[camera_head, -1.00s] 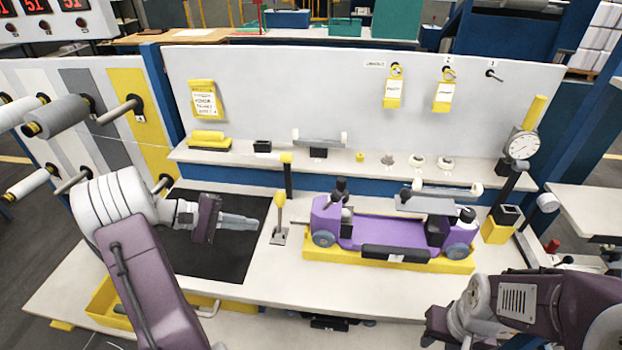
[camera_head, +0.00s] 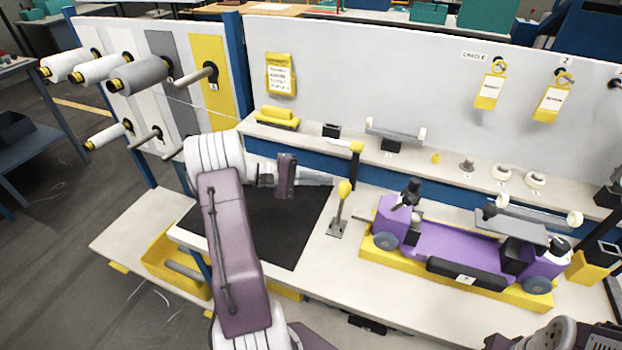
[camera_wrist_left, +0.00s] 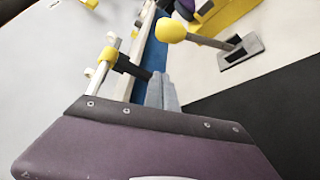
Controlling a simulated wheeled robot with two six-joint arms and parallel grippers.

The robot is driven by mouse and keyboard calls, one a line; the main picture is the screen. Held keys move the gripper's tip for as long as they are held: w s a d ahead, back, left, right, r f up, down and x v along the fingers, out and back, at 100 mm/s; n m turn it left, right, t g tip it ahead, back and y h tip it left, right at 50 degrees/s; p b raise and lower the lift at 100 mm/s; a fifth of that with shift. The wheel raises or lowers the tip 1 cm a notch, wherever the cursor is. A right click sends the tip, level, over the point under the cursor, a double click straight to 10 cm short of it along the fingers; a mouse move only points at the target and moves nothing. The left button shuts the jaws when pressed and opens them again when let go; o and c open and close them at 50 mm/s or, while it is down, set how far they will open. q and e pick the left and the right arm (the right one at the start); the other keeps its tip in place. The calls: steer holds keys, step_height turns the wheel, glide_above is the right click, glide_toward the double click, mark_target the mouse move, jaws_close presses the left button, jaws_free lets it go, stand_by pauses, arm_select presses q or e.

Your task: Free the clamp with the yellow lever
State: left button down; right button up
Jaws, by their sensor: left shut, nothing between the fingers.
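The yellow lever (camera_head: 345,189) has a rounded yellow knob on a grey stem. It stands roughly upright from a small grey base plate (camera_head: 337,230) beside the dark mat, left of the purple cradle-like fixture (camera_head: 455,245). My left gripper (camera_head: 322,179) is shut and empty, pointing right with its fingertips just left of the knob. Whether they touch it cannot be told in the head view. In the left wrist view the shut grey fingers (camera_wrist_left: 161,92) show apart from the yellow knob (camera_wrist_left: 172,30). My right gripper's fingers are out of view; only part of that arm shows.
A black post with a yellow top (camera_head: 356,150) stands close behind the lever. The dark mat (camera_head: 290,235) lies bare under my left gripper. A shelf (camera_head: 300,135) with small parts runs along the back panel. Spools (camera_head: 140,74) stick out at the left.

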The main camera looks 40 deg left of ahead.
mark_target(341, 203)
arm_select(q)
steer(key=x, duration=0.4)
steer(key=s, duration=0.1)
steer(key=s+d+r, duration=0.1)
steer(key=s, duration=0.1)
steer(key=shift+s+d+r, duration=0.25)
steer(key=shift+d+r, duration=0.05)
steer(key=shift+w, duration=0.1)
